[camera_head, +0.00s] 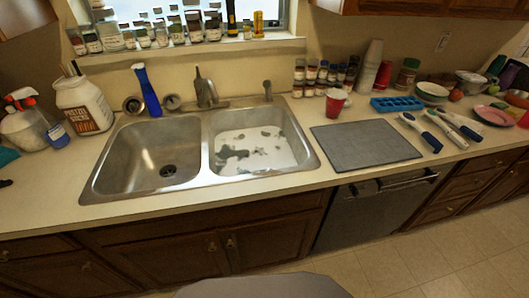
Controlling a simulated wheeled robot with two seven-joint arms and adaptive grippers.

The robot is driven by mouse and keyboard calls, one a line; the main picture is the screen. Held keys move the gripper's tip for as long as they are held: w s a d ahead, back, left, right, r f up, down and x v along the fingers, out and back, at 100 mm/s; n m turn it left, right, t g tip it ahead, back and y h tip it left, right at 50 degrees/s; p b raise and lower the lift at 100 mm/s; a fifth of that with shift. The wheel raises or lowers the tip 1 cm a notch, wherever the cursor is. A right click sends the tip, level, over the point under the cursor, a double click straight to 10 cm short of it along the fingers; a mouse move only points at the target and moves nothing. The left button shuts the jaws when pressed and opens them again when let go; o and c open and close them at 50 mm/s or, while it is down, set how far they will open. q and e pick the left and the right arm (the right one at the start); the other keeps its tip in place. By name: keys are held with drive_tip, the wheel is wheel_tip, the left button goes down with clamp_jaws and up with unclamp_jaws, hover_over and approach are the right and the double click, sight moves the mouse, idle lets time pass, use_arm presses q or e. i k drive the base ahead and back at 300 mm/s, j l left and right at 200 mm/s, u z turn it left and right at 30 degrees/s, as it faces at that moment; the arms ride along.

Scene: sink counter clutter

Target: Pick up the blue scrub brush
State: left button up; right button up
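A blue, long-handled upright object (147,91), which looks like the scrub brush, stands on the back rim of the double sink behind the left basin. It is narrow in the middle and wider at the bottom; no bristles can be made out. Several white and blue long-handled tools lie on the counter right of the grey board, one of them (420,131) nearest the board; their heads are too small to tell. Neither of my grippers is in view.
The sink's left basin (150,150) is empty; the right basin (255,145) holds whitish liquid with dark patches. A faucet (206,93) stands right of the blue object. A large white jar (82,106) and spray bottles stand left. A grey board (365,144) and red cup (336,102) are right.

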sight(407, 117)
drive_tip(key=z, duration=1.45)
drive_tip(key=i+l, duration=0.25)
drive_tip(key=l, duration=0.15)
drive_tip(key=i+l, duration=0.2)
drive_tip(key=l, duration=0.15)
drive_tip(key=i+l, duration=0.25)
drive_tip(key=l, duration=0.15)
drive_tip(key=i+l, duration=0.2)
drive_tip(key=l, duration=0.15)
drive_tip(key=i+l, duration=0.25)
drive_tip(key=l, duration=0.15)
drive_tip(key=j+u, duration=0.05)
